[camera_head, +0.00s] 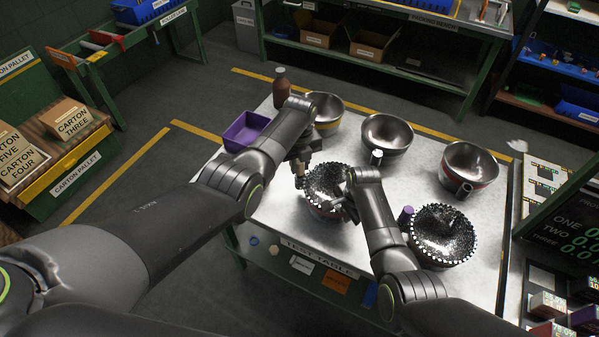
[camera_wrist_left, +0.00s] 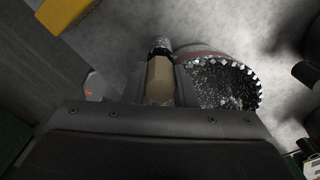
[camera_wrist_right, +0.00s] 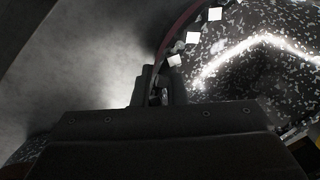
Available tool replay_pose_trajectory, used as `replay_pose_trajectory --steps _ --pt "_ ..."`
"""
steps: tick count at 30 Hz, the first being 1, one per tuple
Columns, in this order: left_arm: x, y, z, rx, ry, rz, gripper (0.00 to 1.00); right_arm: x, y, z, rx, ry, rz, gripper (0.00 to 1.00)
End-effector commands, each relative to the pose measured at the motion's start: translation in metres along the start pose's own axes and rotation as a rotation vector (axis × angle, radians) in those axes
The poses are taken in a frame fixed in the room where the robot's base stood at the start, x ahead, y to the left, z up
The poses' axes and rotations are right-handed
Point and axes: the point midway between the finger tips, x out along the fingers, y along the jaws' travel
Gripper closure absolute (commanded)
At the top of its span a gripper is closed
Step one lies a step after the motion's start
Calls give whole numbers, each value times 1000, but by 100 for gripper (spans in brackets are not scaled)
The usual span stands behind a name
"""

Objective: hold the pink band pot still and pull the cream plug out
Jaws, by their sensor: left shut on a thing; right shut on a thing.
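The pink band pot (camera_head: 322,178) stands on the table's near middle, a dark speckled bowl with white studs round its rim. In the left wrist view the pot (camera_wrist_left: 225,85) lies right of my fingers. My left gripper (camera_head: 301,176) is shut on the cream plug (camera_wrist_left: 159,80) at the pot's left side; a short metallic piece shows beyond the plug. Whether the plug is still seated cannot be told. My right gripper (camera_head: 340,203) is shut on the pot's rim at its near right; the right wrist view shows the pink band (camera_wrist_right: 180,32) running to my fingers.
A second studded pot (camera_head: 443,236) with a purple plug (camera_head: 406,215) stands close to my right arm. Three metallic bowls (camera_head: 387,134) line the far side. A purple tub (camera_head: 236,131) and a brown bottle (camera_head: 281,89) stand at the far left. The middle right of the table is clear.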

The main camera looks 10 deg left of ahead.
Motion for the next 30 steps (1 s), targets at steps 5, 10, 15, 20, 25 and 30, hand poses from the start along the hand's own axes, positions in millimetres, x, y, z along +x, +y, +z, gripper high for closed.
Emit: replay_pose_trajectory --steps 5,10,15,20,25,30 --pt "-7 0 0 0 -1 -1 100 0 0 0 0 0 0 100" --pt "-14 0 0 0 0 -1 100 0 0 0 0 0 0 100" --pt "-21 0 0 -1 -1 0 100 0 0 0 0 -1 0 100" --pt "-28 0 0 -1 -1 0 100 0 0 0 0 -1 0 100" --pt "-34 0 0 -1 -1 -1 100 0 0 0 0 -1 1 100" --pt "-41 0 0 -1 -1 -1 100 0 0 0 0 -1 1 100"
